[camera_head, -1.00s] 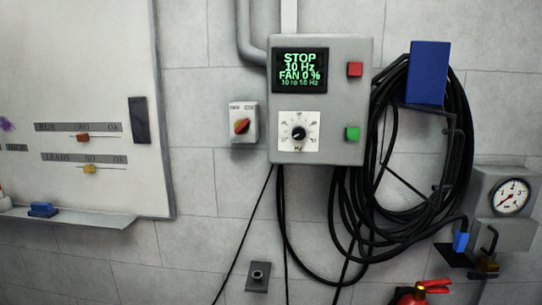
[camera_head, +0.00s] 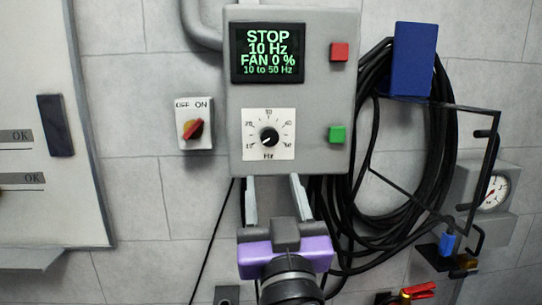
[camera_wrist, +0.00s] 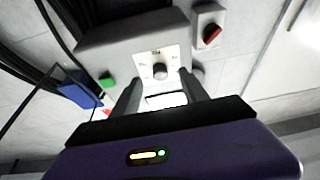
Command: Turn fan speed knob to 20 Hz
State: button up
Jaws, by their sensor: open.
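The fan speed knob (camera_head: 268,137) is a small black dial on a white scale plate marked in Hz, on the front of a grey control box (camera_head: 315,100). Its pointer is toward the lower left, near the 10 mark. The display (camera_head: 268,53) reads STOP, 10 Hz, FAN 0 %, 10 to 50 Hz. My gripper (camera_head: 273,188) is open and empty, with its fingertips just below the box's lower part in the head view. In the wrist view the knob (camera_wrist: 160,71) shows ahead, between and beyond the two fingers (camera_wrist: 163,90).
A red button (camera_head: 339,52) and a green button (camera_head: 337,135) are on the box's right side. Black cable coils (camera_head: 375,150), a blue holder (camera_head: 414,60) and a gauge (camera_head: 494,192) are at right.

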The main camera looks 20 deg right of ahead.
aim_at(270, 142)
jog(key=shift+m+h, duration=0.4)
jog(key=w+r+p, duration=0.1)
jog(key=w, duration=0.1)
jog(key=w+d+r+p, duration=0.1)
jog(key=w+r, duration=0.1)
jog(key=w+d+r, duration=0.1)
jog(key=w+r, duration=0.1)
jog(key=shift+p, duration=0.4)
jog(key=shift+w+d, duration=0.2)
jog(key=shift+w, duration=0.25)
grip_shut()
